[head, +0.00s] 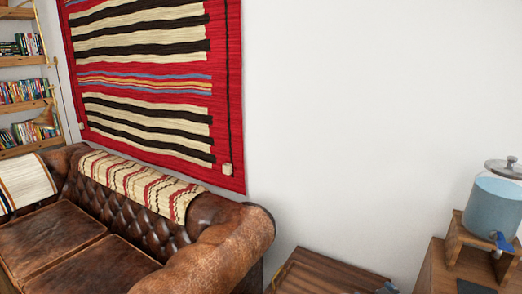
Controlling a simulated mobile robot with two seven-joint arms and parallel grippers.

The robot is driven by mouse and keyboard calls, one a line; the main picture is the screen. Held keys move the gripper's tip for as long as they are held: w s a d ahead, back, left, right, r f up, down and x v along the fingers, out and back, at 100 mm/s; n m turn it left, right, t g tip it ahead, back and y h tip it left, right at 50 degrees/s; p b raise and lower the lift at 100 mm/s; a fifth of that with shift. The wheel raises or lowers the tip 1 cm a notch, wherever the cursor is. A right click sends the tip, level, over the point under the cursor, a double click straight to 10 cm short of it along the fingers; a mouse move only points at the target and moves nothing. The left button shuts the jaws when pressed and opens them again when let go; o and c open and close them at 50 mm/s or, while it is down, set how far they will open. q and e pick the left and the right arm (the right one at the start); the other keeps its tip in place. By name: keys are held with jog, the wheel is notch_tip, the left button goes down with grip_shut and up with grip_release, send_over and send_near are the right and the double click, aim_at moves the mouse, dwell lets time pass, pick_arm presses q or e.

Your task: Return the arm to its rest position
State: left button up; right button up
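Neither of my arms can be made out in the head view, and neither gripper shows. The view holds a room with a sofa, a wall hanging and wooden furniture. I cannot see how either arm is posed or whether a gripper holds anything.
A brown leather sofa (142,225) stands at the left under a red striped wall hanging (228,120). A wooden table top (325,277) is at the bottom centre. A drink dispenser (494,205) stands on a wooden stand (455,240) at the right. Bookshelves (22,104) are far left.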

pick_arm(q)
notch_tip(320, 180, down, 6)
jog(key=b, duration=0.5)
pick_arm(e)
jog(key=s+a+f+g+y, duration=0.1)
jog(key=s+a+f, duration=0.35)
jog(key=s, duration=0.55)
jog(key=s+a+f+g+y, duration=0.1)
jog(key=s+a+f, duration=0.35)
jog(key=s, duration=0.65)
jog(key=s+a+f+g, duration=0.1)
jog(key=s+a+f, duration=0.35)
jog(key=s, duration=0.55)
pick_arm(q)
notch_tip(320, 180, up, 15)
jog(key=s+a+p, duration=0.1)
jog(key=p, duration=1.7)
jog(key=shift+p, duration=0.3)
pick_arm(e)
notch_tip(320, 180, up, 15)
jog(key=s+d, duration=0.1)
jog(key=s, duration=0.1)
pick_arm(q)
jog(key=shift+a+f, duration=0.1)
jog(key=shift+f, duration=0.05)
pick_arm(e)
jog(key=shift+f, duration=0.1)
